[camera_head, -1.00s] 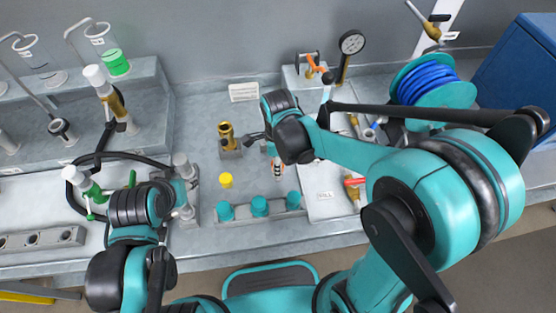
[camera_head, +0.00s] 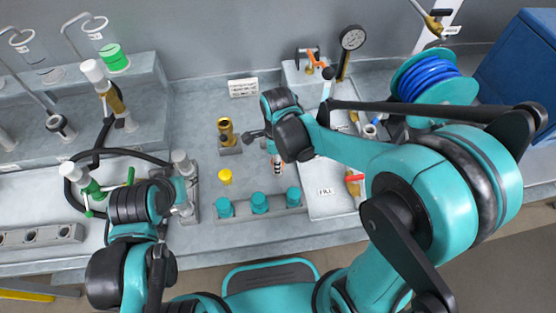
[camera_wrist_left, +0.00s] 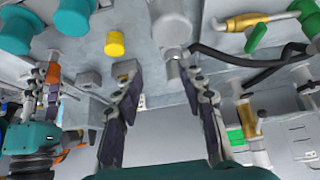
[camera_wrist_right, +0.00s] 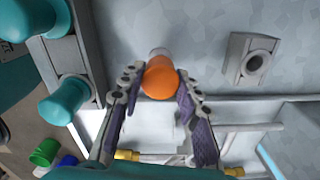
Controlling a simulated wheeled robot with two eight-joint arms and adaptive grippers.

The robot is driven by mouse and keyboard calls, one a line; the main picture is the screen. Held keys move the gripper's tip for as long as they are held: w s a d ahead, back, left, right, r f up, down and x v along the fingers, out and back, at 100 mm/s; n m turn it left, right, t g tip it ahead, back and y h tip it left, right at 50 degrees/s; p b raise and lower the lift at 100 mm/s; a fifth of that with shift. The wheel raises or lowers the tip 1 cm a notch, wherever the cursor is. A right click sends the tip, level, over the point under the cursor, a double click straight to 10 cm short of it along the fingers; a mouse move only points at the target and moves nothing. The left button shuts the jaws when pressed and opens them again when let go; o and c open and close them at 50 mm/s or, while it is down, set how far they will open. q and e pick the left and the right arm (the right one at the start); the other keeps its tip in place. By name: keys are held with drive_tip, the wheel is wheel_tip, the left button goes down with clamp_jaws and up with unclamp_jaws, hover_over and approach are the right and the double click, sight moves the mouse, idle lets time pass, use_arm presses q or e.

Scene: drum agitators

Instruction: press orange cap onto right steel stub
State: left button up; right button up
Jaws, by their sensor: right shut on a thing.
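The orange cap (camera_wrist_right: 159,79) is between the fingertips of my right gripper (camera_wrist_right: 158,76), which is shut on it. A pale steel stub (camera_wrist_right: 158,53) shows just behind the cap in the right wrist view. The cap looks lined up with it, but I cannot tell whether it is seated. In the head view my right forearm (camera_head: 288,130) hides most of the cap. My right gripper also shows at the left of the left wrist view (camera_wrist_left: 50,88). My left gripper (camera_wrist_left: 160,66) is open and empty beside a grey steel cylinder (camera_wrist_left: 174,22).
A yellow cap (camera_head: 225,177) and a brass fitting (camera_head: 226,130) stand left of my right gripper. A rail with teal knobs (camera_head: 259,203) is in front. A block with a round hole (camera_wrist_right: 252,60) is nearby. A hose reel (camera_head: 432,85) stands at the right.

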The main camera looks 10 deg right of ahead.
use_arm(q)
drive_tip(key=shift+f, duration=0.15)
use_arm(e)
drive_tip(key=shift+f, duration=0.2)
use_arm(q)
drive_tip(key=shift+f+b, duration=0.9)
drive_tip(key=shift+b, duration=0.1)
use_arm(e)
drive_tip(key=shift+f, duration=1.05)
use_arm(q)
drive_tip(key=shift+f+b, duration=0.4)
use_arm(e)
drive_tip(key=shift+f, duration=0.45)
use_arm(q)
drive_tip(key=shift+s+f, duration=0.1)
use_arm(e)
drive_tip(key=shift+f, duration=0.1)
drive_tip(key=shift+c, duration=1.2)
drive_tip(key=o, duration=1.1)
